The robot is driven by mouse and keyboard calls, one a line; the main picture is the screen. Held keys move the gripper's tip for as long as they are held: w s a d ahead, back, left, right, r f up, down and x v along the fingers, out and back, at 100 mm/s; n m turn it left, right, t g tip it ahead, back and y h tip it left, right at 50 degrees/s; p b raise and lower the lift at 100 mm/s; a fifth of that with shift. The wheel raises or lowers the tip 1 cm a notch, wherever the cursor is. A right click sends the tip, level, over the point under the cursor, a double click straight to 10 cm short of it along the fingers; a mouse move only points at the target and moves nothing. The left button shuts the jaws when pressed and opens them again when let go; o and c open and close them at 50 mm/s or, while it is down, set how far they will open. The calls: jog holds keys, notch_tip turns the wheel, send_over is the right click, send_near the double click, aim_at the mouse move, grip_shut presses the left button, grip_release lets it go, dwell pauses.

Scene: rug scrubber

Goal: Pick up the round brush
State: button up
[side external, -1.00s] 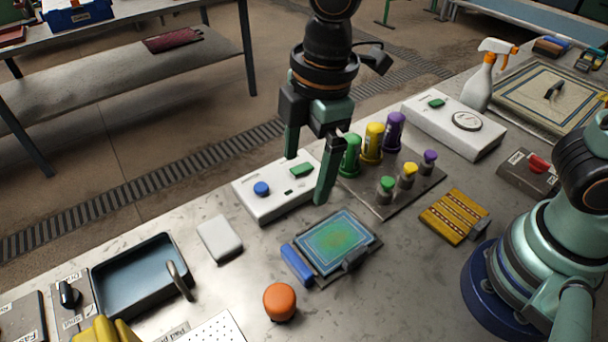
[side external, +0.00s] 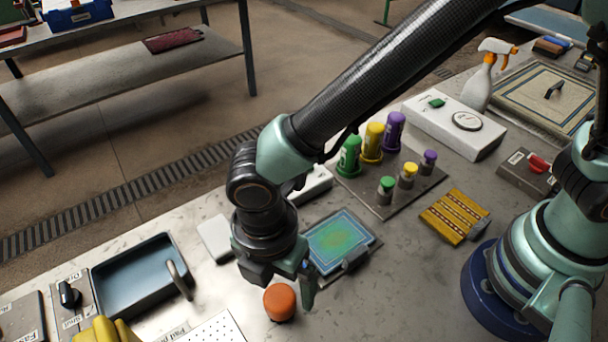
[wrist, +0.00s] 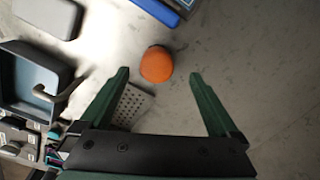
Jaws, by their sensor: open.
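The round brush shows as an orange knob (side external: 280,302) standing on the metal table, near the front of the side view. In the wrist view the orange knob (wrist: 156,65) lies ahead of and between the two green fingers, a little beyond their tips. My gripper (side external: 290,284) hangs just behind and above the brush, with one finger to the right of it. In the wrist view my gripper (wrist: 158,74) is open and empty. The brush's bristles are hidden under the knob.
A small rug (side external: 338,240) on a board lies behind the brush. A sink basin (side external: 140,278) with a tap stands to the left, and a perforated white plate (side external: 215,330) lies in front. Coloured bottles (side external: 372,142) stand farther back. The table right of the brush is clear.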

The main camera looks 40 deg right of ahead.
aim_at(278, 296)
notch_tip(278, 296, down, 5)
jog(key=shift+w+f, duration=0.1)
jog(key=shift+w, duration=0.05)
jog(key=c, duration=1.5)
notch_tip(278, 296, up, 20)
jog(key=shift+r, duration=0.1)
